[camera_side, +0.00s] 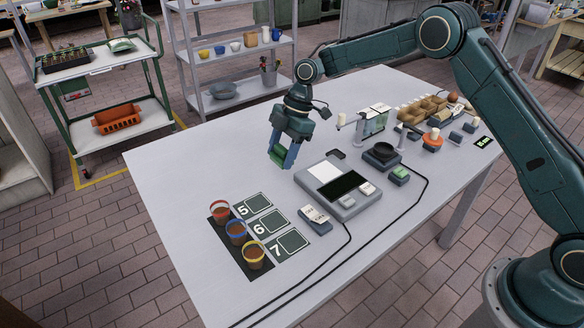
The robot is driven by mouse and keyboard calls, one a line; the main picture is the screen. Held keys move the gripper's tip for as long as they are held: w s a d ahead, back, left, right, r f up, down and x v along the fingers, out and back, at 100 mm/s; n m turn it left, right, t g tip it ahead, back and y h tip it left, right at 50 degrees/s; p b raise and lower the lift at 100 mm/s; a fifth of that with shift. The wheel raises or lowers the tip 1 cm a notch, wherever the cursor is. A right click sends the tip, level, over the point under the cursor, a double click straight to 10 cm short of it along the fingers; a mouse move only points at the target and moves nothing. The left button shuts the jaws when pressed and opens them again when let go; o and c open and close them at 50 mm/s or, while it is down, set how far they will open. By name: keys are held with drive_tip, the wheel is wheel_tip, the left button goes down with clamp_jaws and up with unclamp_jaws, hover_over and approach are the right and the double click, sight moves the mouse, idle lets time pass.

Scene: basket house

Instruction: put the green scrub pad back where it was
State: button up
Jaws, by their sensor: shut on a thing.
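My gripper (283,154) has blue fingers and points down over the middle of the grey table (180,165). It is shut on the green scrub pad (279,157), which sits between its fingertips. The pad seems to be held above the table, left of the grey device with a white square and a dark panel (338,184). Whether the pad's lower edge touches the table is hard to tell.
At the table's front left, pots with red, blue and yellow rims (236,231) stand on a dark strip beside numbered squares 5, 6 and 7 (272,223). Cables cross the front. The table's left part is clear.

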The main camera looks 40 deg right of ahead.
sight(279, 193)
drive_tip(key=shift+f, duration=4.9)
drive_tip(key=shift+f, duration=0.1)
drive_tip(key=o, duration=0.9)
drive_tip(key=shift+o, duration=0.2)
drive_tip(key=v, duration=1.2)
drive_tip(key=shift+r, duration=0.25)
